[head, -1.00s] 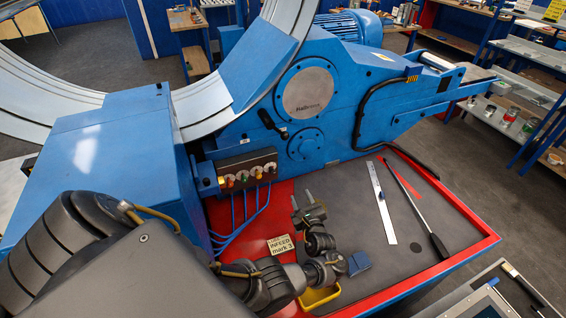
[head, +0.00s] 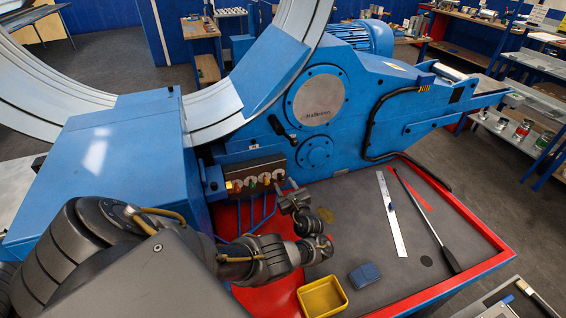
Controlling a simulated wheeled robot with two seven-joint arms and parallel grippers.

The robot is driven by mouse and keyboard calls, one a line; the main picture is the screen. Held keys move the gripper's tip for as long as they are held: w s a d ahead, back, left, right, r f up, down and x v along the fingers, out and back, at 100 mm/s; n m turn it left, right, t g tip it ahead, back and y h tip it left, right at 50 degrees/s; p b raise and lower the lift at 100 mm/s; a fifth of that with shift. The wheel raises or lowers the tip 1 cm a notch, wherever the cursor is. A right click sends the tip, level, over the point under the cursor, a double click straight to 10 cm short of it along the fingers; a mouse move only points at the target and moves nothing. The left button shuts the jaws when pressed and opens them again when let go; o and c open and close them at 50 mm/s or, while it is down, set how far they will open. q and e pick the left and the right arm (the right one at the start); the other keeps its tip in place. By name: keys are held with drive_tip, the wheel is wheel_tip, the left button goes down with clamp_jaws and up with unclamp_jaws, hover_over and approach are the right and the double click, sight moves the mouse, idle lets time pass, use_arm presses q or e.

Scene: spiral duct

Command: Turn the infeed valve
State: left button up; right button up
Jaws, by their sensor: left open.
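The valve block (head: 262,170) is a dark strip on the blue machine's lower front, with several coloured valve knobs along it and blue hoses below. I cannot tell from any readable label which knob is the infeed valve. My left gripper (head: 287,187) is at the right end of this block, close to the rightmost orange-red knob (head: 278,174). It is open, with its fingers pointing toward the block. Contact with a knob cannot be made out. The gripper and wrist cover part of the tray behind them. My right gripper is not in view.
A black lever (head: 277,126) juts out above the valve block. The mat's middle is free.

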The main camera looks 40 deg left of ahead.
use_arm(q)
drive_tip(key=shift+x, duration=0.8)
drive_tip(key=shift+c, duration=0.4)
clamp_jaws()
